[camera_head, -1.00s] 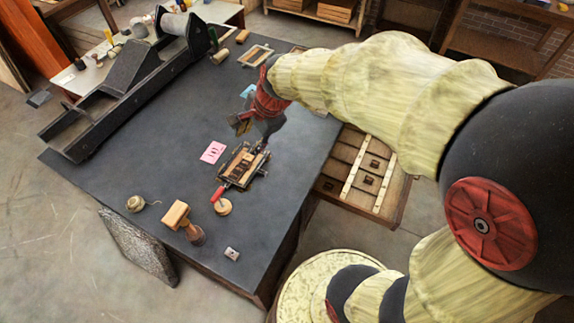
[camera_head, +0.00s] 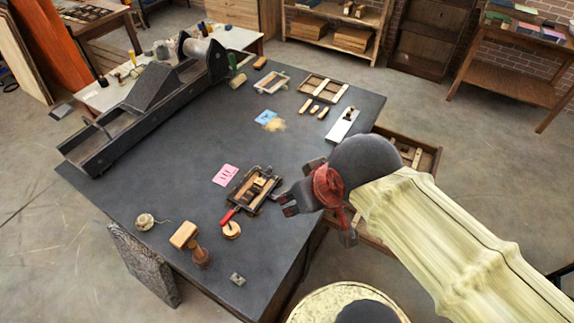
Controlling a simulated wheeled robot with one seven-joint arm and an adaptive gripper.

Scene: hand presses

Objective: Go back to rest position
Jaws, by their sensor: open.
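My gripper (camera_head: 287,203) is open and empty. It hovers near the right edge of the dark table (camera_head: 180,145), just right of the small wooden hand press frame (camera_head: 253,188). It looks apart from the press frame. My arm reaches in from the lower right and hides part of the drawer beside the table.
A pink card (camera_head: 225,175), a wooden mallet (camera_head: 187,238), a twine ball (camera_head: 146,220) and a red-handled tool (camera_head: 228,217) lie around the press. A large dark press (camera_head: 140,95) stands at the left. A blue card (camera_head: 266,117) and several wooden pieces lie at the back.

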